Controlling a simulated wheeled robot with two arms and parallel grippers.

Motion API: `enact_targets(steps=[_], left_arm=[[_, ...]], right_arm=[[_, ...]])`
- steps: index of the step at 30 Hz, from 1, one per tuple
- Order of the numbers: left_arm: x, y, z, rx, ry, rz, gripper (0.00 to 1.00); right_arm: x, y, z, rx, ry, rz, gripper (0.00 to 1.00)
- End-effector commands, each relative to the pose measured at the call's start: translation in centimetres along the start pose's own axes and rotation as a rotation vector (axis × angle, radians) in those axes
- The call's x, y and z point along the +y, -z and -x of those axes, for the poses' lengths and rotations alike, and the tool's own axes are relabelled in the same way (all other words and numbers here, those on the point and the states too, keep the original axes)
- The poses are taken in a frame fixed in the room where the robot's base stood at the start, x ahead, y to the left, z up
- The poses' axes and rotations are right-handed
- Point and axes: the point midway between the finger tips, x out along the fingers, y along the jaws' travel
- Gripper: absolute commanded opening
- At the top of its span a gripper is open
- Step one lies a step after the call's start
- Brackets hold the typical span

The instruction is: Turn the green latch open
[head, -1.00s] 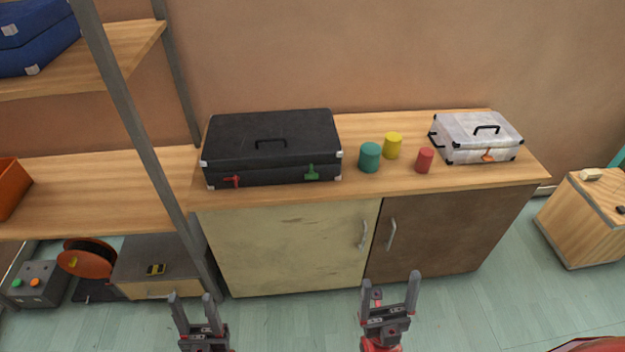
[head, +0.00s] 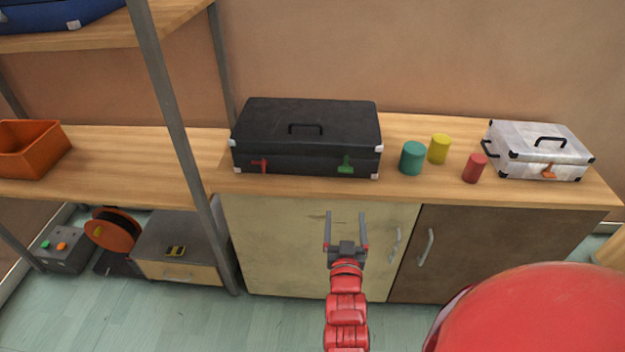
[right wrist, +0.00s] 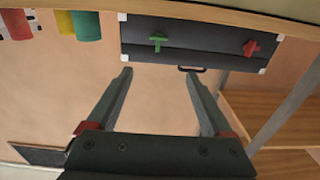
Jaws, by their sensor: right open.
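The green latch (head: 345,165) is on the front face of the black case (head: 307,117), near its right end. It also shows in the right wrist view (right wrist: 158,41), where the picture is upside down. A red latch (head: 259,166) is on the same face, near the left end. My right gripper (head: 346,216) is open and empty, below and in front of the case, apart from the green latch. In the right wrist view its fingers (right wrist: 158,82) are spread with nothing between them. My left gripper is not in view.
Teal (head: 412,158), yellow (head: 439,149) and red (head: 474,168) cylinders stand right of the case on the cabinet's wooden top (head: 400,128). A white case (head: 540,152) is farther right. A grey shelf post (head: 172,100) rises at the left.

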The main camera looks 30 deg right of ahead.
Motion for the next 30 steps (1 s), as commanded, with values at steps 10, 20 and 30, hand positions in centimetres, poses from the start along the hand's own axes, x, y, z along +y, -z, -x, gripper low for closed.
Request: enact_targets(steps=[10, 20, 30], left_arm=[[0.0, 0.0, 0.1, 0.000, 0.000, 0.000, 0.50], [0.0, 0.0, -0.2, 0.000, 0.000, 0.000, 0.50], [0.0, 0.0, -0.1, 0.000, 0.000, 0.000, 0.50]], right_arm=[[0.9, -0.6, -3.8, -0.027, -0.023, -0.001, 0.85], [1.0, -0.6, -11.1, -0.024, -0.022, -0.002, 0.85], [1.1, -0.9, -16.5, -0.025, -0.021, -0.004, 0.85]])
